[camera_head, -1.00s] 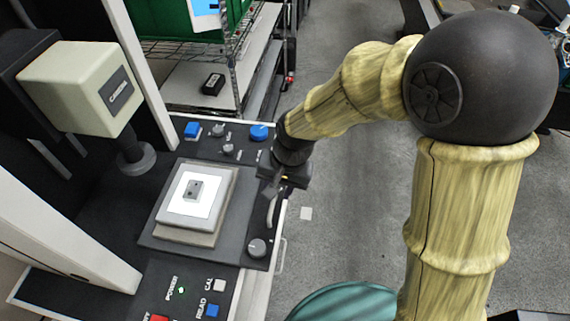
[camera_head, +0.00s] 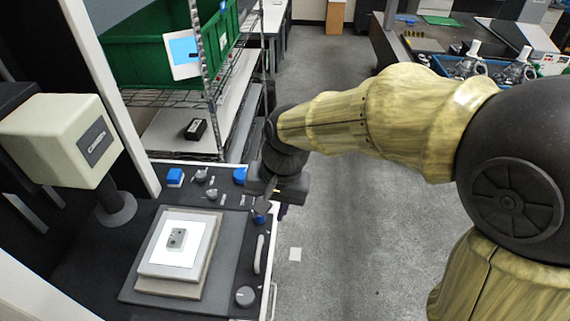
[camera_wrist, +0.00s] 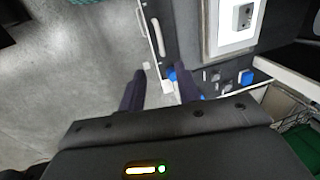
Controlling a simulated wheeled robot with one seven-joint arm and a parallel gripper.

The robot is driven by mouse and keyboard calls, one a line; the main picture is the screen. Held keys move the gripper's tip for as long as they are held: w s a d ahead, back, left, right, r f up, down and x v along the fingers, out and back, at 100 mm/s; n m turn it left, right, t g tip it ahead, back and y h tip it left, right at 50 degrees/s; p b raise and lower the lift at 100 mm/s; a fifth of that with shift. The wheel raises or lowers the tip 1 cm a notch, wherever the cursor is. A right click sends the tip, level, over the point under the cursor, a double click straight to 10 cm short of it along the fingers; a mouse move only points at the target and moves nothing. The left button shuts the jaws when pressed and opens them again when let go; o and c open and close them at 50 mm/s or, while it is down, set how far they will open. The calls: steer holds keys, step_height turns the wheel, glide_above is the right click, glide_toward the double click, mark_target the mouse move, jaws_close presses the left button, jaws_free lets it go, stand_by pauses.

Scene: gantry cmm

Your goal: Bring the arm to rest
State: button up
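My arm reaches across from the right in the head view, its wrist bent down over the console's right edge. My gripper (camera_head: 266,199) is at the right edge of the console panel (camera_head: 226,265), above a small blue-topped control (camera_head: 262,207). In the wrist view, my gripper's (camera_wrist: 160,78) two dark fingers stand apart with nothing clearly held between them.
A grey part (camera_head: 177,239) lies on the white plate (camera_head: 196,252) of the console. A beige measuring head (camera_head: 60,138) stands at left. A wire shelf (camera_head: 215,105) with a green bin (camera_head: 150,55) stands behind.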

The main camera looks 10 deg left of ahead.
steer(key=d+f+m+t+h, duration=0.1)
steer(key=d+f, duration=0.2)
steer(key=d, duration=1.1)
steer(key=w+d+f+t+h, duration=0.1)
steer(key=d+f, duration=0.3)
steer(key=d, duration=1)
steer(key=shift+m+t, duration=0.4)
steer(key=shift+d+r, duration=0.1)
